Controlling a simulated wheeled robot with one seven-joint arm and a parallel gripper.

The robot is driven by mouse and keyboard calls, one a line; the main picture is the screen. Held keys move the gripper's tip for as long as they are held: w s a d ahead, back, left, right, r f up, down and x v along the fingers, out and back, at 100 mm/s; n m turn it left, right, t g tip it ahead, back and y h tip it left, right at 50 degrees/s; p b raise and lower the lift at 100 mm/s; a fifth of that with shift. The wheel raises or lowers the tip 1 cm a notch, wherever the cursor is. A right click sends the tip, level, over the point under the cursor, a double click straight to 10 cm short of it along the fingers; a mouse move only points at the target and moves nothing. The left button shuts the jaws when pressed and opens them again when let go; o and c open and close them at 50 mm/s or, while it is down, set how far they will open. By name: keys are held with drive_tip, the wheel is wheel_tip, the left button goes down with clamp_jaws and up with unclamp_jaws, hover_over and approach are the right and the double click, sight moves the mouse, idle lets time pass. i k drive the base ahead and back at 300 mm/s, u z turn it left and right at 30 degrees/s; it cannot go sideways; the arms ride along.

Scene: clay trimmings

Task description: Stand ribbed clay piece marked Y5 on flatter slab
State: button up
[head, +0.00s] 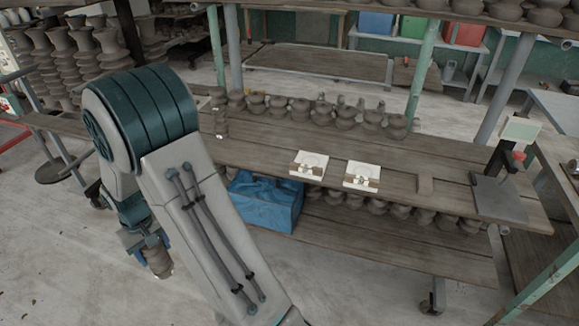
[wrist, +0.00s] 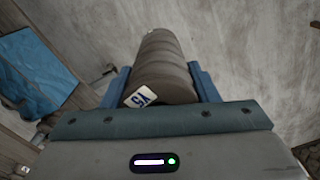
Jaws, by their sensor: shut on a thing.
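The ribbed clay piece (wrist: 163,62) is a grey-brown ridged cylinder, and its white tag reading Y5 (wrist: 140,96) faces the wrist camera. My gripper (wrist: 162,84) is shut on it, with a blue finger on each side. In the head view the piece (head: 158,262) hangs below my gripper (head: 148,252) at the lower left, over the floor and away from the bench.
The plank bench (head: 260,155) holds a row of clay pots (head: 322,112) at the back. A ribbed piece (head: 221,122) stands at its left. A blue bag (head: 265,203) sits below.

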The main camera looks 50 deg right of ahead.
sight(363, 172)
drive_tip(key=z, duration=1.35)
